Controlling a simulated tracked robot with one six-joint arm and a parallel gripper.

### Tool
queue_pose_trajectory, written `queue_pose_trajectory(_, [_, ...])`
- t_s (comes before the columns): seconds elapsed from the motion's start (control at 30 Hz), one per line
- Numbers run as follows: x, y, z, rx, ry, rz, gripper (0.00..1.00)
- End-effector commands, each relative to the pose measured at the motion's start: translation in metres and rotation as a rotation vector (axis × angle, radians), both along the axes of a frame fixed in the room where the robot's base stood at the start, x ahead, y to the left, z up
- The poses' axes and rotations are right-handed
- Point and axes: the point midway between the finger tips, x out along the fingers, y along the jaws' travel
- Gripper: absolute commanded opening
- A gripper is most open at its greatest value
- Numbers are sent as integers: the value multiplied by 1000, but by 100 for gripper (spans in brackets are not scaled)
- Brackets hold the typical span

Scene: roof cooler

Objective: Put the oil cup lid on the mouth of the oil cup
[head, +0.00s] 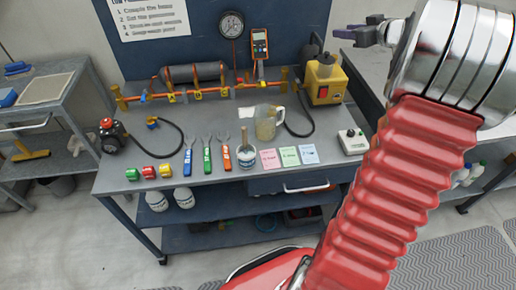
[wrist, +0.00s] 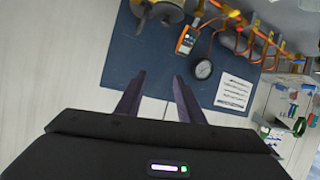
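My gripper (head: 346,31) is raised at the upper right of the head view, well above and away from the bench. In the wrist view its two dark fingers (wrist: 158,80) are apart with nothing between them. A clear jug (head: 266,124) with yellowish contents stands upright mid-bench. A small jar (head: 247,157) with a pale label and a handle sticking up stands in front of it. I cannot tell for certain which vessel is the oil cup. I cannot identify the lid.
On the grey bench (head: 120,187) are several coloured hand tools (head: 207,155), three cards (head: 289,156), a white box (head: 352,142), a yellow pump (head: 324,80) and a red-black device (head: 112,135) with a hose. An orange pipe rig (head: 195,88) spans the back.

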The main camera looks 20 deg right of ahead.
Motion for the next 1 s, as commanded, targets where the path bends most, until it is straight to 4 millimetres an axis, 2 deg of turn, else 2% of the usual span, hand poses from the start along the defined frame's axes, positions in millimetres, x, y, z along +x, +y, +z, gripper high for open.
queue_pose_trajectory(0.03, [9, 14, 18, -30, -29, -20, 35])
queue_pose_trajectory(0.2, [24, 50, 64, -112, -105, -127, 35])
queue_pose_trajectory(0.33, [22, 79, 88, -148, -132, -209, 35])
queue_pose_trajectory(0.5, [6, 118, 104, -164, -124, -309, 35])
queue_pose_trajectory(0.6, [-9, 142, 105, -158, -96, -357, 35])
queue_pose_trajectory(0.73, [-34, 177, 95, -136, -35, -404, 35])
queue_pose_trajectory(0.87, [-63, 214, 77, -102, 51, -424, 35])
queue_pose_trajectory(1.0, [-100, 258, 48, -56, 168, -414, 35])
